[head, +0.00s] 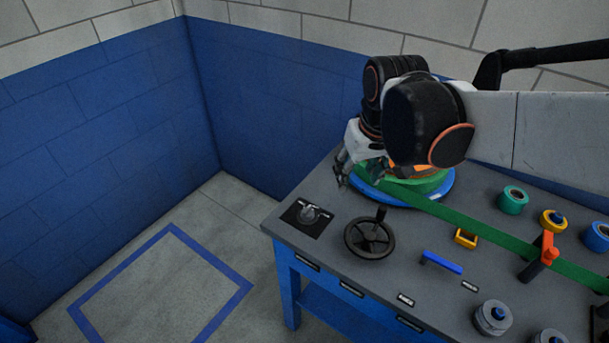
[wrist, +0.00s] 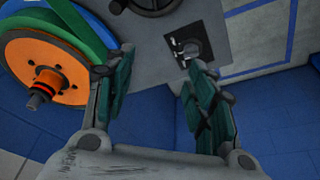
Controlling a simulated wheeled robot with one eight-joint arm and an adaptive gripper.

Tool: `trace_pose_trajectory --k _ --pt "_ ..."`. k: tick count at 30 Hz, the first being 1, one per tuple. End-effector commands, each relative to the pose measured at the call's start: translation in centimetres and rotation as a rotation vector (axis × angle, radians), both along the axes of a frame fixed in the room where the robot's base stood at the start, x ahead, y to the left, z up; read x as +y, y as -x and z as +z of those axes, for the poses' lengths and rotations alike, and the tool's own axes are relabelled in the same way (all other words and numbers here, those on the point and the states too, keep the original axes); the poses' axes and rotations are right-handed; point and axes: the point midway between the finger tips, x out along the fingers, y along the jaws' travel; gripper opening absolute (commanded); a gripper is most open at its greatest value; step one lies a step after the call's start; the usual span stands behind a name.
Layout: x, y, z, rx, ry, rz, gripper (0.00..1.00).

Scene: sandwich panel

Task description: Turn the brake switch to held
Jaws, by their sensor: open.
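The brake switch (head: 308,214) is a small grey knob on a black plate at the left corner of the grey bench top. In the wrist view the switch (wrist: 191,48) shows beyond the fingertips, nearer the right finger. White marks on its plate are too small to read, so I cannot tell which setting the knob points to. My gripper (head: 352,170) is above the bench, behind and right of the switch, beside the reel. In the wrist view my gripper (wrist: 155,72) has its two green-padded fingers wide apart with nothing between them. It is apart from the switch.
A black handwheel (head: 370,240) stands right of the switch. A reel with a blue rim (head: 437,196) and orange hub (wrist: 42,68) is close to my gripper. A green band (head: 480,230) crosses the bench. A blue handle (head: 441,262) and several rolls lie right. Floor left is clear.

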Motion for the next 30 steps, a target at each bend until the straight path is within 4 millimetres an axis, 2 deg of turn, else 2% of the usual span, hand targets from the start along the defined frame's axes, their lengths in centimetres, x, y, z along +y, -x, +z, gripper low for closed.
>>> trace_pose_trajectory --k 1,6,12,19,26,30 --pt "0.8 -1.3 0.2 0.027 0.005 0.018 0.51" --pt "3.4 -4.6 -1.2 0.118 0.026 0.079 0.51" --pt "6.9 -7.2 -3.6 0.210 0.049 0.151 0.51" --pt "9.5 -8.3 -5.8 0.266 0.066 0.201 0.51" --pt "9.9 -8.4 -7.8 0.276 0.070 0.209 0.51" --pt "9.9 -8.4 -10.2 0.276 0.070 0.209 0.51"
